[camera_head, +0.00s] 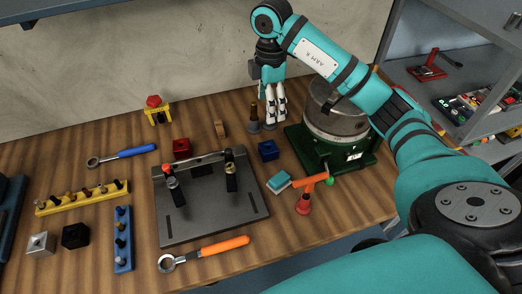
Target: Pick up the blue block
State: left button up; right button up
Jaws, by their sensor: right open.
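The blue block (268,150) is a small dark-blue cube with a recess in its top. It sits on the wooden table between the grey fixture plate and the green-based machine. My right gripper (274,122) is open and points down above and behind the block, beside a small dark post. It is apart from the block, and nothing shows between its fingers. My left gripper is not in view.
The green-based cylindrical machine (337,120) stands close right of the block. A grey fixture plate (212,205) with clamps lies to the left. A dark post (254,117), a light-blue sponge-like piece (279,182) and an orange-handled red tool (305,200) are nearby.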

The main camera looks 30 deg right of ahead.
notch_tip(320, 180, down, 7)
send_over(268, 148)
jog(key=f, duration=0.4)
jog(key=shift+s+a+f+p, duration=0.1)
jog(key=shift+s+f+p, duration=0.1)
jog(key=shift+f+p, duration=0.15)
notch_tip(268, 148, down, 5)
jog(key=shift+r+p, duration=0.2)
jog(key=shift+p, duration=0.85)
jog(key=shift+w+f, duration=0.1)
jog(key=shift+f, duration=0.35)
jog(key=c, duration=1.4)
jog(key=shift+c, duration=0.3)
jog(key=shift+r, duration=0.1)
